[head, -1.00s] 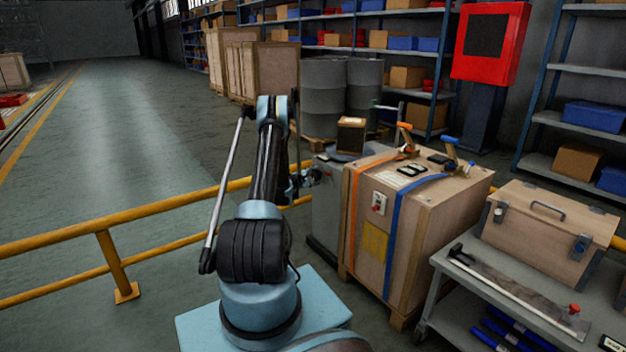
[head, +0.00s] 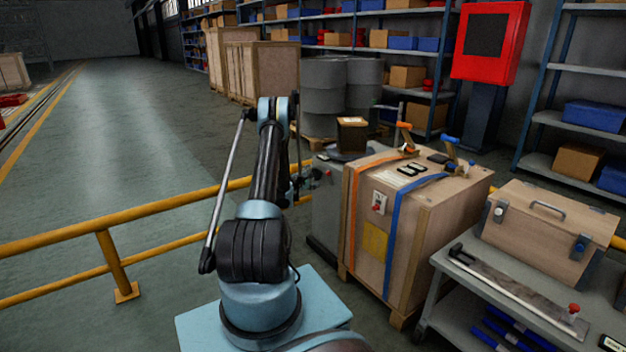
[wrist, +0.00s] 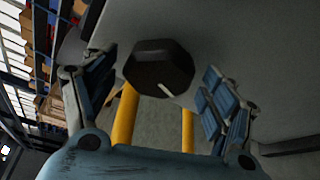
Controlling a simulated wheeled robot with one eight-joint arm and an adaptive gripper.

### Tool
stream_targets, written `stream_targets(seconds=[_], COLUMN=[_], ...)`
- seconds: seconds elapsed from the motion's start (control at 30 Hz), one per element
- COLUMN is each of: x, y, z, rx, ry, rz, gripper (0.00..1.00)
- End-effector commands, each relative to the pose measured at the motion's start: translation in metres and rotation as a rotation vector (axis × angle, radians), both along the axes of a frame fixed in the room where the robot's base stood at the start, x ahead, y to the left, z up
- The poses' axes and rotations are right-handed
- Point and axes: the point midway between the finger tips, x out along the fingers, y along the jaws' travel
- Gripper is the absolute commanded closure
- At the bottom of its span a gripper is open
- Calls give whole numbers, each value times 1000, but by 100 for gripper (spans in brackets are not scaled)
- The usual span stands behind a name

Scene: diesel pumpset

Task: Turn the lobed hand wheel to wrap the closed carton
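In the wrist view the hand wheel (wrist: 158,68) is black and lobed with a white pointer line, on the grey face of the machine (wrist: 215,35). My gripper (wrist: 155,92) is open, with a blue-padded finger on each side of the wheel. Gaps show between the pads and the wheel. In the head view my gripper (head: 304,181) is at the left side of the grey machine (head: 325,215), and the wheel is small and hard to make out there. The closed carton (head: 352,137), dark brown with a pale top patch, stands on the machine's top.
A strapped wooden crate (head: 415,225) stands right beside the machine. A yellow rail (head: 150,207) runs at the left and behind my arm. A trolley (head: 450,270) with a wooden case (head: 545,232) is at the right. Grey drums (head: 325,95) stand behind.

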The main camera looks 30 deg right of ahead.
Motion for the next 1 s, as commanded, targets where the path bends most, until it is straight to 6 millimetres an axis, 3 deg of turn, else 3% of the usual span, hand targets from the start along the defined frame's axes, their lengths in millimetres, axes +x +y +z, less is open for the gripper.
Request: stream_targets(seconds=[0.3,0.7,1.0], x=[-1,-24,-31], y=[4,54,67], z=[1,9,11], rx=[-1,-1,-1], ry=[0,1,2], rz=[1,3,0], gripper=[22,22,22])
